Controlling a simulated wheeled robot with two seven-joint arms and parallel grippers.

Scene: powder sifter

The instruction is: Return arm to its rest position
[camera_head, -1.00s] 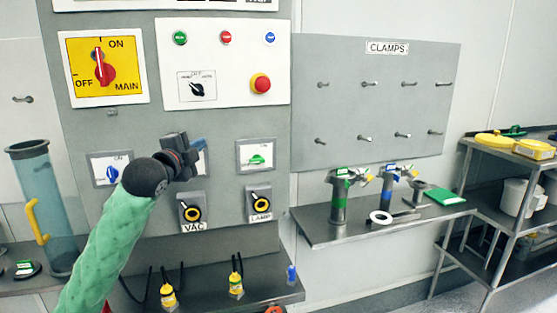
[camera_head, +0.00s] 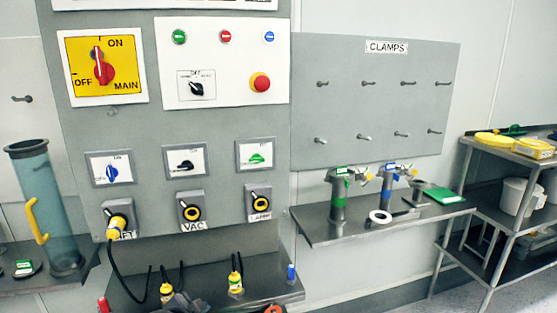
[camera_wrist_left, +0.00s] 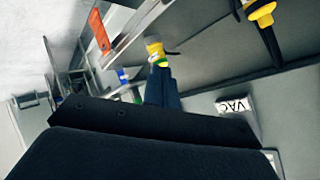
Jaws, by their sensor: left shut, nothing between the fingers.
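My left gripper (camera_head: 183,303) shows only as a dark grey piece at the bottom edge of the head view, in front of the lower shelf. Its dark body (camera_wrist_left: 150,140) fills the lower part of the left wrist view, and its narrow fingers (camera_wrist_left: 162,88) point up the picture. The fingers are shut with nothing visible between them. The rest of my left arm is out of the head view. My right gripper is not in view.
The lower shelf (camera_head: 262,289) carries yellow plugs (camera_head: 236,284) with black cables. Above it stands the control panel (camera_head: 219,130) with switches. A clear blue cylinder (camera_head: 48,210) stands at left; clamps (camera_head: 339,200) stand on the right shelf (camera_head: 330,235).

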